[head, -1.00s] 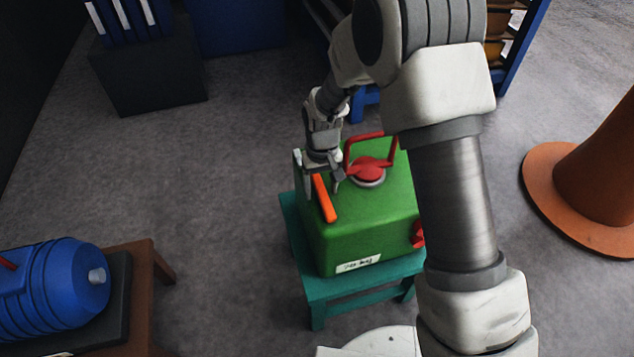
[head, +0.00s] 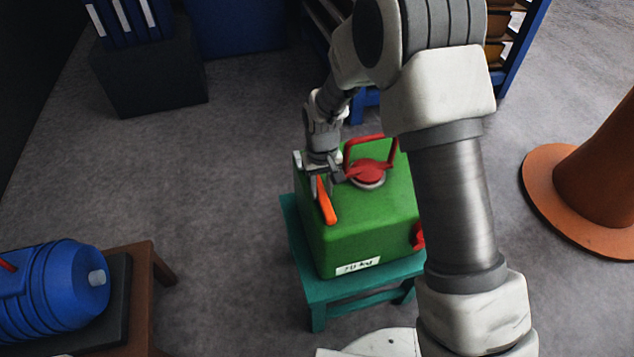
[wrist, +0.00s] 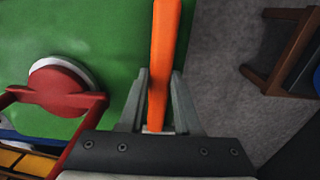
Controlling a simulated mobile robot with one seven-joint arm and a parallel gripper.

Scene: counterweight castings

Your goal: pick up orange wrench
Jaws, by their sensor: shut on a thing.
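The orange wrench (head: 327,207) lies along the left part of the top of a green block (head: 372,222). In the wrist view the wrench (wrist: 166,45) runs from the top edge down between the fingers. My gripper (head: 323,187) is over the far end of the wrench, with its jaws shut on it. In the wrist view the gripper (wrist: 159,100) has one finger on each side of the wrench. The fingers and palm hide part of its far end. I cannot tell whether the wrench is clear of the block's top.
A red cap (head: 367,172) and a red handle (head: 371,141) stand on the block close to my gripper. The block rests on a teal stool (head: 330,288). A blue ribbed casting (head: 60,280) is at left, an orange cone-like object (head: 600,165) at right.

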